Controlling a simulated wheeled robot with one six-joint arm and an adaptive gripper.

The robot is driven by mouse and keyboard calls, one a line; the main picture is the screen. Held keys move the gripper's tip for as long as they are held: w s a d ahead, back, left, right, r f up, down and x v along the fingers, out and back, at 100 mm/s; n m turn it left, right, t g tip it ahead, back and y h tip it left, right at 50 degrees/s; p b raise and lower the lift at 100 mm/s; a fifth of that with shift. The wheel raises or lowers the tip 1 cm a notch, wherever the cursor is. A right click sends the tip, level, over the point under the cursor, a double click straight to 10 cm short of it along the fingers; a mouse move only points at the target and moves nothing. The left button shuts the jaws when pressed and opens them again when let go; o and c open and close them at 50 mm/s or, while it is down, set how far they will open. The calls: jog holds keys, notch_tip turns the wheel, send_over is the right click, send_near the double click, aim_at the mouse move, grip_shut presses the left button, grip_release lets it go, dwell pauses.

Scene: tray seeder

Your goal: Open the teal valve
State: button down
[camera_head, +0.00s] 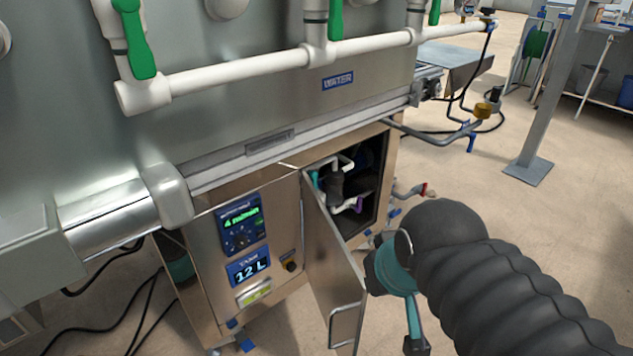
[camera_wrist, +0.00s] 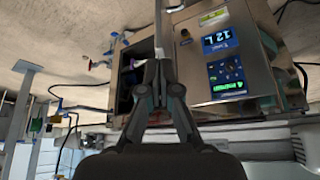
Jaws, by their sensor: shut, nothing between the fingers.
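The teal valve (camera_head: 315,179) shows as a small teal part at the upper left inside the open cabinet (camera_head: 289,222), beside white pipes and a dark fitting. Its handle position is too small to tell. In the wrist view, which is upside down, my gripper (camera_wrist: 159,68) is shut and empty in front of the cabinet opening. The fingers hide much of the opening, and the valve cannot be made out clearly there. In the head view my dark arm is right of the cabinet, outside it; the fingertips cannot be made out there.
The cabinet door (camera_head: 332,270) is swung open, with a handle near its lower edge. A purple valve (camera_head: 357,204) sits lower right inside. Green handles (camera_head: 139,45) hang on the white pipe above. A grey post (camera_head: 540,110) stands right; floor between is mostly clear.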

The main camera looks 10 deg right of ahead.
aim_at(316, 187)
dwell(0.4)
